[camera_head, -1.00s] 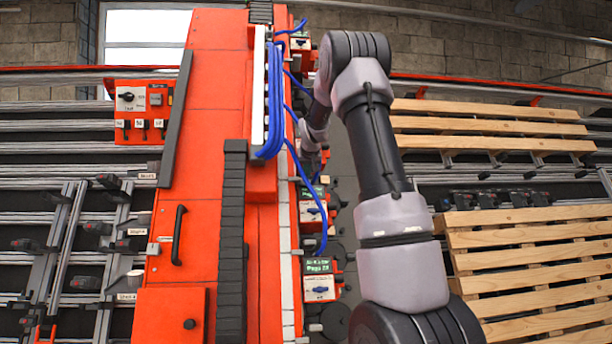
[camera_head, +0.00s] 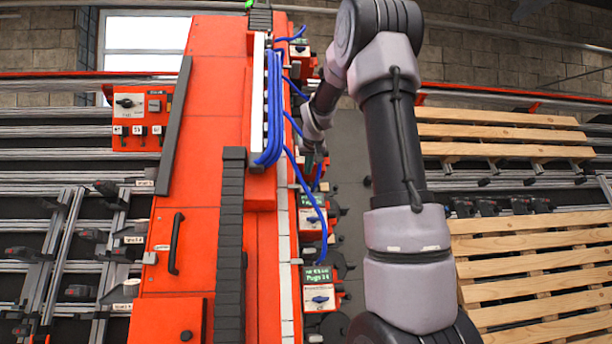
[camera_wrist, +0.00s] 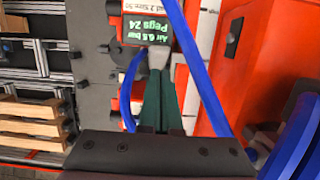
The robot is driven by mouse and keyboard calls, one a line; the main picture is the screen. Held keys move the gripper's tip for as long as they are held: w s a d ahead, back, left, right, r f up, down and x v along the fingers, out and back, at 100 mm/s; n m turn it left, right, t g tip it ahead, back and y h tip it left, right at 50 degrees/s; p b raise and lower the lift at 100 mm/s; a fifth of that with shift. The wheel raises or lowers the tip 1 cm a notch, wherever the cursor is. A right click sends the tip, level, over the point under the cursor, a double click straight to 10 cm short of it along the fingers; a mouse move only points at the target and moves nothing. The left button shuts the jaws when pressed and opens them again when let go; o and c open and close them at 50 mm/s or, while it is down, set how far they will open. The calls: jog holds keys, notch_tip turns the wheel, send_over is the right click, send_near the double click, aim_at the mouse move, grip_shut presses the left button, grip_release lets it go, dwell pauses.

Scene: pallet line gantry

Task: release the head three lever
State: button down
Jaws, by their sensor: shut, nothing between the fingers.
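My gripper (camera_wrist: 158,62) is shut and empty, with its dark fingers together in the wrist view. Its grey tips overlap the edge of a dark display (camera_wrist: 145,30) reading "Air 6.5 bar" and "Pegs 24". In the head view my gripper (camera_head: 314,172) hangs beside the row of red head units. The nearest head unit (camera_head: 312,328) has a white panel with a blue lever (camera_head: 320,299) under a green-lit display (camera_head: 317,276). Another head unit (camera_head: 311,240) stands behind it. I cannot tell which is head three, and its lever is not identifiable in either view.
Blue hoses (camera_head: 270,110) loop from the red gantry beam (camera_head: 190,240); one hose (camera_wrist: 203,70) passes close right of my fingers. Wooden pallets (camera_head: 540,262) lie at right. A control panel (camera_head: 140,106) is at left.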

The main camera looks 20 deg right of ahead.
jog(key=shift+s+a+r, duration=0.2)
jog(key=shift+s, duration=0.5)
jog(key=shift+s+a+r, duration=0.2)
jog(key=shift+s, duration=0.5)
